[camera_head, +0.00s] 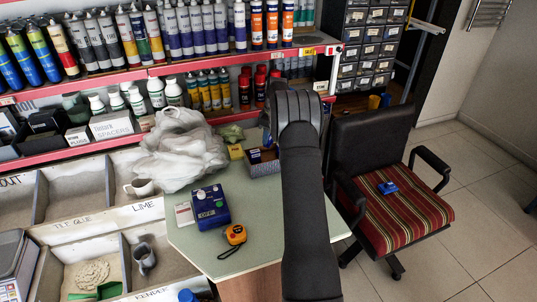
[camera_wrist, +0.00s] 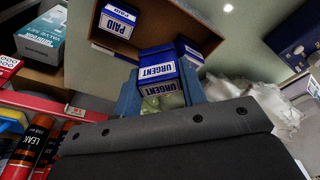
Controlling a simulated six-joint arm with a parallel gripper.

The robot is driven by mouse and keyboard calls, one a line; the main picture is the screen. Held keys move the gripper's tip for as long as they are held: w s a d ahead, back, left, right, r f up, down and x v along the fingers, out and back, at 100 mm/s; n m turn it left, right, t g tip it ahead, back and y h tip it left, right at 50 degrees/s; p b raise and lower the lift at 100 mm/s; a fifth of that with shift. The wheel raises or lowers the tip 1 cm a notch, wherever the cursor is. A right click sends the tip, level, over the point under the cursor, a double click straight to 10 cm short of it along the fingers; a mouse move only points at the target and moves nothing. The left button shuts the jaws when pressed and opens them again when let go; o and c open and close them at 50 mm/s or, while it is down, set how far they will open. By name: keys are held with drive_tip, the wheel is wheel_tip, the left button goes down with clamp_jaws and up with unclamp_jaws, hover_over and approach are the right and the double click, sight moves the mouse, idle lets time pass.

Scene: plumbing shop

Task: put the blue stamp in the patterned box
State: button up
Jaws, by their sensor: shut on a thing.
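In the wrist view a blue stamp (camera_wrist: 160,64) with white URGENT labels sits between the blue fingers of my gripper (camera_wrist: 160,92), which is shut on it. Behind it is the open box (camera_wrist: 180,18), with a plain brown inside. Blue stamps with PAID labels (camera_wrist: 118,20) lie in or by the box, one partly hidden behind the held stamp. In the head view the patterned box (camera_head: 265,168) stands on the table, partly covered by my arm. My gripper and the held stamp are mostly hidden there. I cannot tell whether the held stamp touches the box.
A white plastic bag (camera_head: 183,148) lies left of the box, with a yellow object (camera_head: 236,151) between. A blue case (camera_head: 209,207), a tape measure (camera_head: 235,235) and a card (camera_head: 184,214) are on the table (camera_head: 279,215). A blue object (camera_head: 387,187) lies on the chair.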

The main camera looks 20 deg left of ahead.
wheel_tip(320, 180, down, 7)
drive_tip(key=shift+f, duration=0.15)
drive_tip(key=shift+f, duration=0.1)
idle(0.3)
drive_tip(key=o, duration=1)
drive_tip(key=r, duration=0.4)
drive_tip(key=d+r, duration=0.1)
drive_tip(key=r, duration=0.7)
drive_tip(key=shift+d+r, duration=0.1)
drive_tip(key=shift+d, duration=0.3)
